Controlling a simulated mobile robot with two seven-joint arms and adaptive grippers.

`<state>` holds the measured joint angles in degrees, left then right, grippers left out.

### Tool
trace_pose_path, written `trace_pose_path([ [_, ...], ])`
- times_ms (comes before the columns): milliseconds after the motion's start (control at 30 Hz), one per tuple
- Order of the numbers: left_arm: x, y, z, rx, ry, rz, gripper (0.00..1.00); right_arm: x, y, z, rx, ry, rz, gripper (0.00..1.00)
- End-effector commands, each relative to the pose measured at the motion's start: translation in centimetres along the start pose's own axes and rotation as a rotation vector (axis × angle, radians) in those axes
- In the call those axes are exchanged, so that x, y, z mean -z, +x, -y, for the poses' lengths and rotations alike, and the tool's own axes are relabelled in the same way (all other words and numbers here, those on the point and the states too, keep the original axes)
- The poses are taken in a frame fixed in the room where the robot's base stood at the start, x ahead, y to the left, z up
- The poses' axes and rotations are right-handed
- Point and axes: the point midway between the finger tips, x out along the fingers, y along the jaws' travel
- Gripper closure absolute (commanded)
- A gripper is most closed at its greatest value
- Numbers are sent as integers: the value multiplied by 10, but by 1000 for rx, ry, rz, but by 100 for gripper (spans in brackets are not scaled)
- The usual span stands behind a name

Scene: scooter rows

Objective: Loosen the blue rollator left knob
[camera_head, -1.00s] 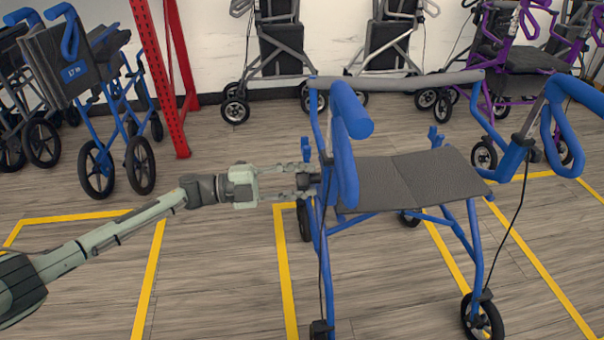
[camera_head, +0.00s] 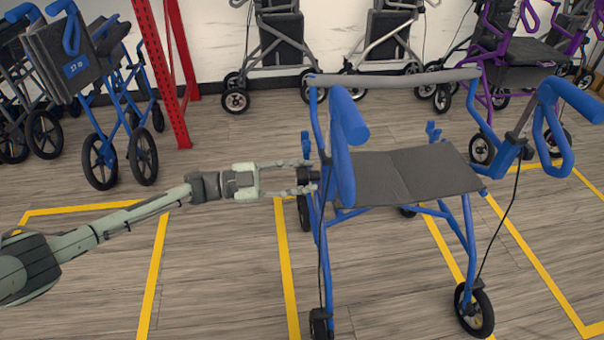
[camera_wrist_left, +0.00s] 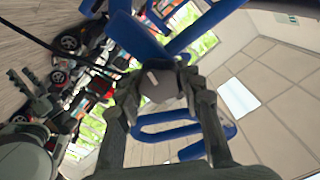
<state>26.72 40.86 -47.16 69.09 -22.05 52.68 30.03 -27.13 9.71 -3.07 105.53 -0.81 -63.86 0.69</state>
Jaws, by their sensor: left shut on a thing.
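The blue rollator (camera_head: 465,225) stands upright, with a dark grey seat (camera_head: 395,178) and blue handles. Its left knob (camera_head: 309,176) is a small dark part on the frame's left side, largely covered by my fingers. My left gripper (camera_head: 306,177) reaches in from the left and is shut on that knob. In the left wrist view the grey knob (camera_wrist_left: 158,86), with a light mark on its face, sits between the two fingertips, against the blue frame (camera_wrist_left: 140,40).
A red post (camera_head: 170,80) and another blue rollator (camera_head: 75,70) stand at the back left. A purple rollator (camera_head: 500,75) is at the back right, with grey ones along the wall. Yellow lines (camera_head: 285,260) mark the floor.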

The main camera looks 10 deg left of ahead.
Motion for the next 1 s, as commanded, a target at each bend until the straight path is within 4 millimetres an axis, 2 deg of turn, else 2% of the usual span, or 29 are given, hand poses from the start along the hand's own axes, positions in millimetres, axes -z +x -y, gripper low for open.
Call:
trace_pose_path([
  [433,0,0,0,0,-11,0,92,-1,2,1,2,0,2,60],
  [467,0,0,0,0,-11,0,62,-1,2,1,2,0,2,60],
  [633,0,0,0,0,-10,0,42,-1,2,1,2,0,2,60],
  [1000,-1,-6,0,0,-10,2,42,-1,1,0,-1,1,0,60],
])
